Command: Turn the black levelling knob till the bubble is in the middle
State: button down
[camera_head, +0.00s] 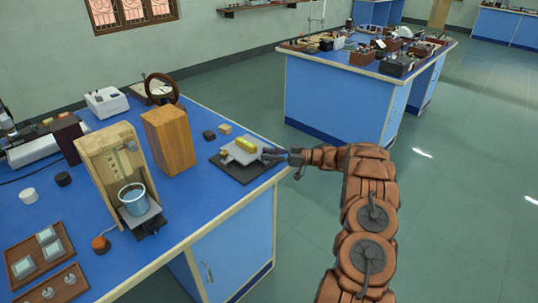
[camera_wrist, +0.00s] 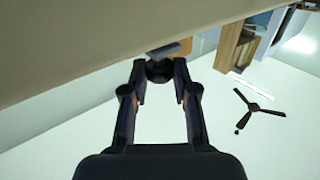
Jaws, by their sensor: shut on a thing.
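A light levelling plate (camera_head: 233,152) sits on a dark base (camera_head: 240,173) near the right edge of the blue bench. A yellow spirit level (camera_head: 246,144) lies on the plate; its bubble is too small to make out. My gripper (camera_head: 272,154) reaches in from the right at the plate's right side. In the wrist view, the two fingers of my gripper (camera_wrist: 160,82) are closed on a dark round knob (camera_wrist: 159,70) just under a pale overhanging surface. The knob is hidden by the fingers in the head view.
A wooden stand holding a blue beaker (camera_head: 134,199) is further left. A second bench (camera_head: 330,95) stands behind; the floor to the right is clear.

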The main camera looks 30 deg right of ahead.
jog(key=shift+r+n+g+y, duration=0.1)
jog(key=shift+n+g+y, duration=0.6)
jog(key=shift+g, duration=0.2)
jog(key=shift+w, duration=0.1)
jog(key=c, duration=0.9)
grip_release()
jog(key=shift+d, duration=0.15)
jog(key=shift+v, duration=5.9)
